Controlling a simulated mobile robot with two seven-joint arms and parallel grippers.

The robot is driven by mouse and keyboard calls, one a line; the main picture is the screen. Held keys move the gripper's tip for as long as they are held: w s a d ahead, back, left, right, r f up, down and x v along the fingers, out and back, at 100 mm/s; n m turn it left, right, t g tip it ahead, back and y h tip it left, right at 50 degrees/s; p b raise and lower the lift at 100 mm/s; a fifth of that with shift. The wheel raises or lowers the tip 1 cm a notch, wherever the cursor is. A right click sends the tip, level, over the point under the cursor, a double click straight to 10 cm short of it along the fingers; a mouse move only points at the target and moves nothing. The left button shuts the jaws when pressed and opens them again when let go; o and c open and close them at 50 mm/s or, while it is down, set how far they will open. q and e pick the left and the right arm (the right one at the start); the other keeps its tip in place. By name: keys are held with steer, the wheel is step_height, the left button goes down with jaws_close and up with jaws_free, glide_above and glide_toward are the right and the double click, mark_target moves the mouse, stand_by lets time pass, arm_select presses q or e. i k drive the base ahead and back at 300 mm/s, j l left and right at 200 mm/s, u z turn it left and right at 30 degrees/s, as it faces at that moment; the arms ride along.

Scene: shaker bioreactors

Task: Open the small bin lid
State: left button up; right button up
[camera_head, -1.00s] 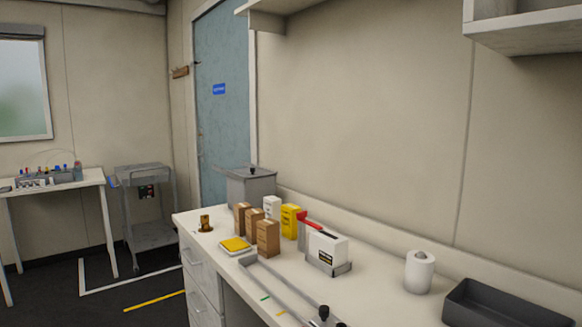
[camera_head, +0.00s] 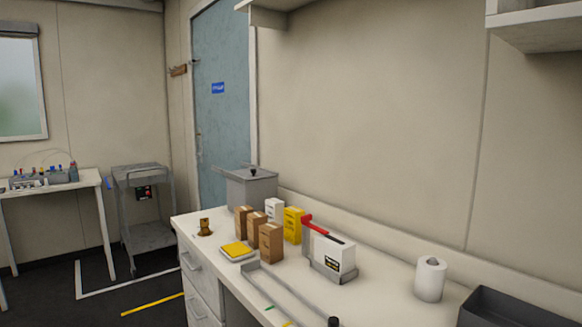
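A small grey bin (camera_head: 250,192) stands at the far left end of the white counter, against the wall. Its grey lid (camera_head: 247,174) lies on top and looks closed, with a small black knob (camera_head: 254,171) on it. Neither of my grippers shows in the head view, so I cannot see how they stand relative to the bin.
The counter (camera_head: 206,245) holds several brown boxes (camera_head: 271,242), a yellow box (camera_head: 292,224), a red-handled device (camera_head: 332,252), a yellow pad (camera_head: 236,249), a brass piece (camera_head: 205,227), a paper roll (camera_head: 430,278) and a dark tray (camera_head: 515,310). A grey cart (camera_head: 146,215) stands on the floor left of it.

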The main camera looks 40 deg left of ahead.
mark_target(253, 173)
steer(key=j+z, duration=0.35)
steer(key=j, duration=0.15)
steer(key=j+z, duration=0.35)
steer(key=j, duration=0.15)
steer(key=k+j+z, duration=0.15)
steer(key=j+z, duration=0.2)
steer(key=k+j+z, duration=0.15)
steer(key=j, duration=0.3)
steer(key=k+j+z, duration=0.1)
steer(key=j, duration=0.3)
steer(key=k+j, duration=0.15)
steer(key=j, duration=0.25)
steer(key=k+j, duration=0.15)
steer(key=j, duration=0.2)
steer(key=k+j+z, duration=0.1)
steer(key=j, duration=0.3)
steer(key=k+j, duration=0.25)
steer(key=j+z, duration=0.05)
steer(key=j, duration=0.05)
